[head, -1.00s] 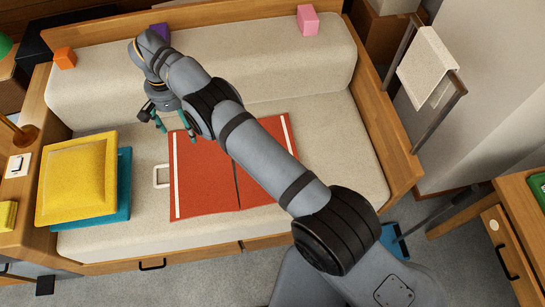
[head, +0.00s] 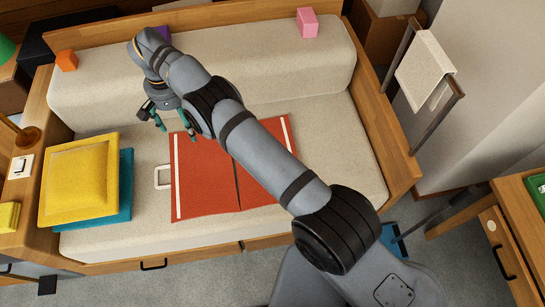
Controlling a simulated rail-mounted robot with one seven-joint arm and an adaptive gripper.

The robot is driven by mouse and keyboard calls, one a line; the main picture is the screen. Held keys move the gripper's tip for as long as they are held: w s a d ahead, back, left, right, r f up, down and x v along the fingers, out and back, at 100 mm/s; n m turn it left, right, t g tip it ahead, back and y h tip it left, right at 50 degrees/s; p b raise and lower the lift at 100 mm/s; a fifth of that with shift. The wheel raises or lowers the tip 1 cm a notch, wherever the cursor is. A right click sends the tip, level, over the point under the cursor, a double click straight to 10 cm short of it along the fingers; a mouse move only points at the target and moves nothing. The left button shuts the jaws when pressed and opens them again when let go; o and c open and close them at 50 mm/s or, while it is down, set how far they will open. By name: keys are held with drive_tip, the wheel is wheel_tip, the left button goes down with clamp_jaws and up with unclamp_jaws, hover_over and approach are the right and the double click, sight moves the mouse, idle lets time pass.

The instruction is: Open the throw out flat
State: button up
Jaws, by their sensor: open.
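The red throw (head: 205,182) lies spread on the sofa seat, with white stripes along its left and right edges. A dark line or gap runs down its middle near the front. A white loop (head: 162,177) sticks out at its left edge. My gripper (head: 177,128) is open, with teal fingers, above the throw's back left corner. I cannot tell whether the fingers touch the cloth. My arm crosses over the throw and hides part of its back and right side.
A yellow cushion (head: 78,181) lies on a teal cushion (head: 126,185) at the seat's left end. Orange (head: 67,61) and pink (head: 307,22) blocks sit on the backrest, with a purple block partly behind my arm. The wooden sofa arm (head: 385,140) bounds the right.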

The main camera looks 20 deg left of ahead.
wheel_tip(320, 180, up, 5)
drive_tip(key=p, duration=0.4)
drive_tip(key=shift+r, duration=0.15)
idle(1.5)
wheel_tip(320, 180, down, 6)
drive_tip(key=b, duration=0.5)
drive_tip(key=shift+f, duration=0.25)
